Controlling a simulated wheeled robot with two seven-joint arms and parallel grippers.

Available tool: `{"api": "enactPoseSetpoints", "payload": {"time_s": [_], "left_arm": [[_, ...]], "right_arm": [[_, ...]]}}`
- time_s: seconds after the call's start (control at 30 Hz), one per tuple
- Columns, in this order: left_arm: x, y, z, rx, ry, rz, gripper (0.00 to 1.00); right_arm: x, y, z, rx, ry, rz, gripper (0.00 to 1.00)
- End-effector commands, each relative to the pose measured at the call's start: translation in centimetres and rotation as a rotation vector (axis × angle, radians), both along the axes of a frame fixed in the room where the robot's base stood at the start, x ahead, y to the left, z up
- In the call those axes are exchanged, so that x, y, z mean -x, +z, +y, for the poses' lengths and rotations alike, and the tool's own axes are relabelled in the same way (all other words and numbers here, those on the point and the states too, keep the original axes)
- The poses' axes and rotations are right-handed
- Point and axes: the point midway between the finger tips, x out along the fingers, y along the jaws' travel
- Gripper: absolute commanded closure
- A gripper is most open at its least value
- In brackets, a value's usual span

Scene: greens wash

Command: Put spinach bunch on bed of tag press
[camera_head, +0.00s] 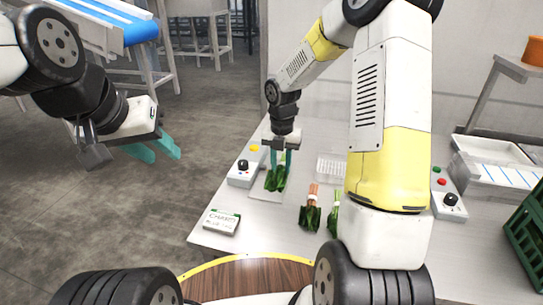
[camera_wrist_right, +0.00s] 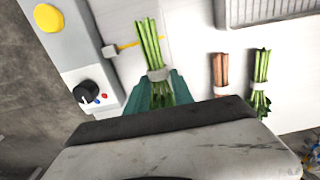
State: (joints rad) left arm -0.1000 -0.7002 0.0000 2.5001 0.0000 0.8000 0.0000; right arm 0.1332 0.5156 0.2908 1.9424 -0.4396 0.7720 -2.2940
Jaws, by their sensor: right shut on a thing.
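My right gripper (camera_head: 281,160) points down over the tag press (camera_head: 243,172) and is shut on the spinach bunch (camera_head: 274,180). In the right wrist view the spinach bunch (camera_wrist_right: 152,48) has pale green stems and a white band, between teal fingers (camera_wrist_right: 161,88). The tag press (camera_wrist_right: 92,93) has a yellow button and black knob. The bunch is over or on its pale bed (camera_head: 258,188), leaves toward me; I cannot tell whether it touches. My left gripper (camera_head: 160,150) is open and empty over the floor, left of the table.
A red-stemmed bunch (camera_head: 311,207) and another green bunch (camera_head: 334,213) lie to the right. A labelled box (camera_head: 221,222) is at the table's near left corner. A wire tray (camera_head: 330,167) is behind. A second control box (camera_head: 447,196) and green crate (camera_head: 527,225) stand right.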

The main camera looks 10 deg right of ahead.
Motion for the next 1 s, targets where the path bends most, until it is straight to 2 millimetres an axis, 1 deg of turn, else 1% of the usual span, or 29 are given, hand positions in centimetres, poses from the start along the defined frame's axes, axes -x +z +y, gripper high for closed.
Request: {"api": "enactPoseSetpoints", "payload": {"time_s": [0.03, 0.13, 0.4, 0.5, 0.6, 0.97, 1.0], "left_arm": [[0.0, 0.0, 0.0, 0.000, 0.000, 0.000, 0.64], [0.0, 0.0, 0.0, 0.000, 0.000, 0.000, 0.64], [0.0, 0.0, 0.0, 0.000, 0.000, 0.000, 0.64], [0.0, 0.0, 0.0, 0.000, 0.000, 0.000, 0.64], [0.0, 0.0, 0.0, 0.000, 0.000, 0.000, 0.64], [0.0, 0.0, 0.0, 0.000, 0.000, 0.000, 0.64], [0.0, 0.0, 0.0, 0.000, 0.000, 0.000, 0.64]], "right_arm": [[-1.2, -0.2, 0.1, -0.001, 0.000, -0.002, 1.00], [-2.8, -0.3, 0.2, -0.001, 0.001, 0.000, 1.00], [-4.7, -0.6, 0.3, -0.001, 0.001, 0.001, 1.00], [-4.4, -2.4, 0.3, 0.000, 0.001, 0.004, 1.00], [-4.5, -3.7, 0.3, 0.000, 0.001, 0.002, 1.00], [-4.5, -4.2, 0.2, 0.000, 0.000, 0.000, 1.00], [-4.5, -4.2, 0.2, -0.001, 0.000, 0.000, 0.70]]}}
